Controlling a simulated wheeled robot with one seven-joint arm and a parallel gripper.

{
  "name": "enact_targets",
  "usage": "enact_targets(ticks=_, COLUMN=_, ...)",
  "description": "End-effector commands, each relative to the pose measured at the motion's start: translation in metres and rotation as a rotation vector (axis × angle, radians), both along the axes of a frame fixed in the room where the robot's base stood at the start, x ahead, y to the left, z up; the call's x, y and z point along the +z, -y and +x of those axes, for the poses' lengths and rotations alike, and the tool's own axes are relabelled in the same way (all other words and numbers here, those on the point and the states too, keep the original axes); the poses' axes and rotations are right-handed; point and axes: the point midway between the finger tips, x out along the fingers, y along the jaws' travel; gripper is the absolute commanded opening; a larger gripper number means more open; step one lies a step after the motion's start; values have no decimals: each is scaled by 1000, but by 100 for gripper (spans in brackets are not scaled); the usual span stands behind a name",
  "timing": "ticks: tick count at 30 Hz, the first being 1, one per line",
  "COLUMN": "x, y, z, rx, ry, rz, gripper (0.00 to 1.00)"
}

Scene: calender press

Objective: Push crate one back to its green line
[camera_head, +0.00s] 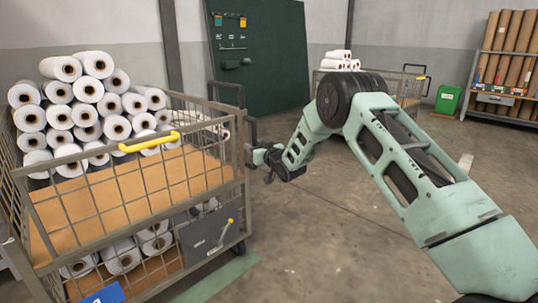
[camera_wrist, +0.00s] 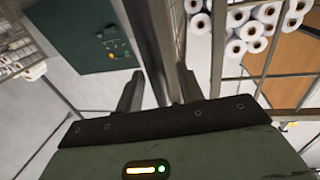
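A wire crate on wheels, apparently crate one (camera_head: 108,229), stands at the left in the head view, stacked with white rolls. A blue tag (camera_head: 103,294) is on its lower front, with its marking cut off. A green line (camera_head: 215,280) lies on the floor beside its near right corner, partly hidden by the crate. My gripper (camera_head: 266,160) is beside the crate's right end, near the dark push handle (camera_head: 250,128). In the wrist view my gripper (camera_wrist: 158,92) has its fingers apart, with a grey upright bar (camera_wrist: 155,45) showing between them. I cannot tell whether they touch it.
A second crate with rolls (camera_head: 340,62) stands at the back. A dark green board (camera_head: 258,55) is by the wall. A green bin (camera_head: 447,100) and a rack of brown tubes (camera_head: 510,60) are at the far right. The middle floor is clear.

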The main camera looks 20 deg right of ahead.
Motion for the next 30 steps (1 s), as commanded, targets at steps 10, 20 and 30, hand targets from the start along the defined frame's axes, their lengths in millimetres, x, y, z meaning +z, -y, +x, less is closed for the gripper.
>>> enact_targets(ticks=10, x=4, y=11, z=-71, rx=-1, ry=-3, rz=0, gripper=38)
enact_targets(ticks=20, x=2, y=21, z=-139, rx=-1, ry=-3, rz=1, gripper=38)
enact_targets(ticks=30, x=0, y=24, z=-161, rx=0, ry=0, rz=-1, gripper=38)
